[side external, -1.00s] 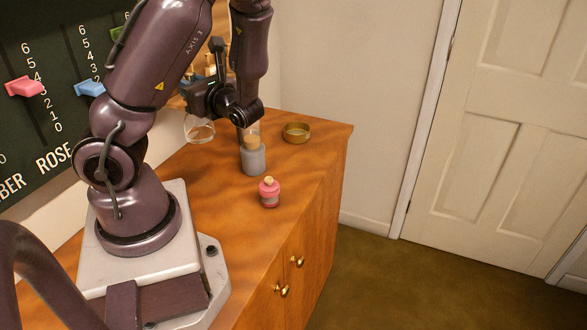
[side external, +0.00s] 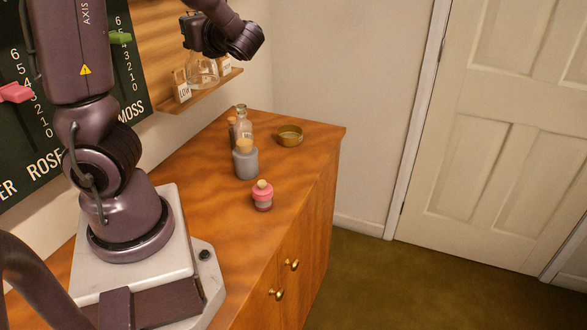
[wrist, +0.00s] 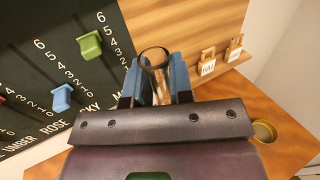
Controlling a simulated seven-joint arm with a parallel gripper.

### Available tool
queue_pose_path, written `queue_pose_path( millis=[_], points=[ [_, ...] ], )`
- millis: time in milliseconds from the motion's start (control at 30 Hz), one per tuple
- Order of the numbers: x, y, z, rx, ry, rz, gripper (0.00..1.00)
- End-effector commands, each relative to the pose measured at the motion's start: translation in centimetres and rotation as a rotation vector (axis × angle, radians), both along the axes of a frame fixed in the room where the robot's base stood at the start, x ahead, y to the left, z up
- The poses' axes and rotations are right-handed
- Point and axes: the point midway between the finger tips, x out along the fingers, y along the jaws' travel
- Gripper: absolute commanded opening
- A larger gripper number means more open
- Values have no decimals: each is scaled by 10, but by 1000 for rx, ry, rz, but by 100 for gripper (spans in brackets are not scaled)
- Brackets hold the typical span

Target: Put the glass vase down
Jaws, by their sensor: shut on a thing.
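The clear glass vase (side external: 203,72) is round-bodied and roughly upright, high in the side view, with the wooden wall shelf (side external: 206,90) behind or under it. I cannot tell whether it touches the shelf. My gripper (side external: 203,50) is above it and shut on its upper part. In the wrist view, the blue fingers of my gripper (wrist: 160,82) stand on both sides of the vase's rim (wrist: 155,57). The wrist housing hides the vase's lower part there. Shelf tags (side external: 182,88) stand near it; one reads LOW, and the FULL tag (wrist: 207,65) shows in the wrist view.
On the wooden cabinet top (side external: 200,170) stand a grey corked jar (side external: 246,164), a pink corked bottle (side external: 262,197), a clear bottle (side external: 244,122), a dark bottle behind it and a brass dish (side external: 290,136). A dark slider board (wrist: 60,70) is on the wall.

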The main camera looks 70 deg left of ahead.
Motion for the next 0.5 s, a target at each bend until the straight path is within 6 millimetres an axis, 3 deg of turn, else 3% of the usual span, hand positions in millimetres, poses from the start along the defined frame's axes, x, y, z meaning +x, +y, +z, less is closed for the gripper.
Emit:
queue_pose_path(
  millis=[267,500],
  points=[
    [78,2,4,4,3,-235,0],
    [149,-8,1,2,2,-453,0]
  ],
)
